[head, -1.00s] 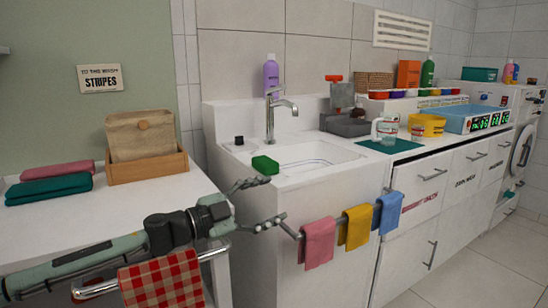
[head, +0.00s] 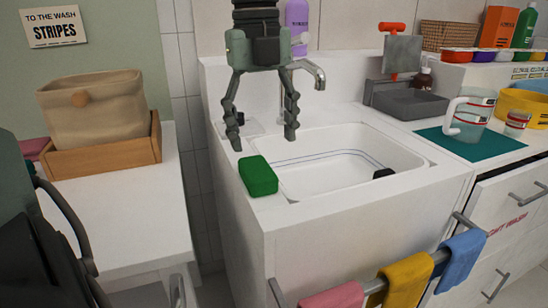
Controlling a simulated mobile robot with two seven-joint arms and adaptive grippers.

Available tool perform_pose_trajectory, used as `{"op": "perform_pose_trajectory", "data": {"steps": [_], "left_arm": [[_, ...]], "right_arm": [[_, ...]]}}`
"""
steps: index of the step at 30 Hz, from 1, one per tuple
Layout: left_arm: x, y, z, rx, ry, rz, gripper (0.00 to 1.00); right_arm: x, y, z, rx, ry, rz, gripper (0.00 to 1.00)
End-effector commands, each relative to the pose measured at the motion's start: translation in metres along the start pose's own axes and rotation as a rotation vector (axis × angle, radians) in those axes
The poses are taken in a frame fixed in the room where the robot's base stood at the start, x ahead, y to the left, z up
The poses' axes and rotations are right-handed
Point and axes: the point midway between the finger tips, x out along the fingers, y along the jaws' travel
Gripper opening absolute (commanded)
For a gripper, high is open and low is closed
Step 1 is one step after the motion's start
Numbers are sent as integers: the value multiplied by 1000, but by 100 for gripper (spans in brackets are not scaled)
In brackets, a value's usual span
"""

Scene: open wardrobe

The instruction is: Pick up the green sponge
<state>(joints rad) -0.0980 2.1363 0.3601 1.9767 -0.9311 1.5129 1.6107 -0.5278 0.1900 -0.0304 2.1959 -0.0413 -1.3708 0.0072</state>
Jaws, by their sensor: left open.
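The green sponge (head: 258,177) lies on the left rim of the white sink (head: 330,195), near its front corner. It is a small block and is fully visible. My left gripper (head: 263,141) hangs down from the top of the view with its fingers spread open and nothing between them. Its fingertips appear just above and behind the sponge in the picture, apart from it. My right gripper is not in view.
The tap (head: 312,72) stands close behind my left gripper. A small dark object (head: 383,173) lies at the basin's right side. A jug (head: 470,113) stands on a teal mat (head: 465,144) to the right. A wooden tray (head: 105,157) holds a beige container (head: 92,110) at left.

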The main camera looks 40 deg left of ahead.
Motion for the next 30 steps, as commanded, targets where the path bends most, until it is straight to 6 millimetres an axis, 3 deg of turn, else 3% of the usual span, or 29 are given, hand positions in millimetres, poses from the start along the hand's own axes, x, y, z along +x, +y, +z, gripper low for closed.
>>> {"op": "perform_pose_trajectory", "data": {"steps": [5, 19, 29, 30], "left_arm": [[4, 7, 3, -14, -35, 38, 67], [65, 15, 2, -13, -32, 35, 67], [72, 15, 3, -14, -34, 33, 67], [72, 15, 3, -14, -34, 33, 62]], "right_arm": [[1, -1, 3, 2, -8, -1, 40], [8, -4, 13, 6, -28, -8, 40], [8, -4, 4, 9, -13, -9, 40], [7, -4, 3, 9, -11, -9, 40]]}}
